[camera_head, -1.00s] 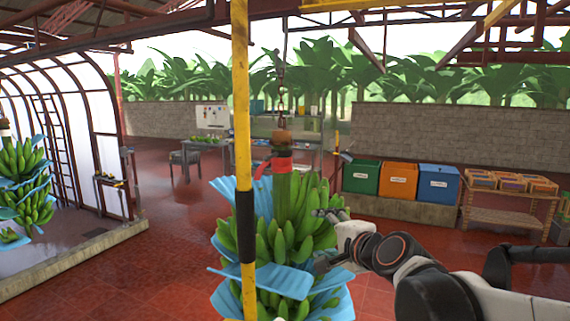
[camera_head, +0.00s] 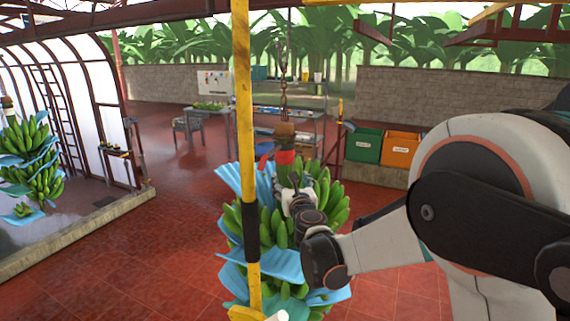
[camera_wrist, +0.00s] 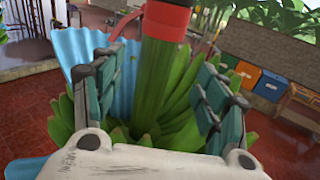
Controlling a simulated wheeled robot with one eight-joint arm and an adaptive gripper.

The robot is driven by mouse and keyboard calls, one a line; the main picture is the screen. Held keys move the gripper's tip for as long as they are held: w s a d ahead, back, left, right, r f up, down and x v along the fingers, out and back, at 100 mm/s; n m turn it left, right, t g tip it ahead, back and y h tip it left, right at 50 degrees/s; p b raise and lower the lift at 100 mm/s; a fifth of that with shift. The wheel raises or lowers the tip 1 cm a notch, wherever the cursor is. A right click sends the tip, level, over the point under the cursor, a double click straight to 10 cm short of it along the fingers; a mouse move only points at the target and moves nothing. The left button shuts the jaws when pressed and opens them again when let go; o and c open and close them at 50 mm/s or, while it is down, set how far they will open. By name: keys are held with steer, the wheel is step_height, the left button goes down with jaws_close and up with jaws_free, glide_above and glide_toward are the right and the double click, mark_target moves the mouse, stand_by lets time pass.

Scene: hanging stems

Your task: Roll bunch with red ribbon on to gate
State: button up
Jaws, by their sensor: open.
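The green banana bunch with blue sheets (camera_head: 265,225) hangs in the middle of the head view from a chain and hook (camera_head: 284,90). Its red ribbon (camera_head: 286,158) is wrapped around the top of the stem; in the wrist view the ribbon (camera_wrist: 166,20) has a loose tail to the left. My gripper (camera_wrist: 160,70) is open, with one finger on each side of the green stem (camera_wrist: 155,85), below the ribbon. Contact with the stem cannot be told. In the head view my gripper (camera_head: 295,188) partly hides the upper bunch. No clear gate can be made out.
A yellow pole with a black band (camera_head: 245,130) stands upright in front of the bunch. Another bunch (camera_head: 35,165) hangs at far left by the arched frame. Green (camera_head: 364,145) and orange (camera_head: 399,150) bins stand behind to the right. Red floor at left is open.

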mark_target(286, 169)
steer(key=p+x, duration=0.1)
steer(key=x, duration=1.1)
steer(key=shift+w+a+p, duration=0.1)
steer(key=shift+w+p, duration=0.2)
steer(key=shift+w, duration=0.1)
steer(key=c, duration=1.5)
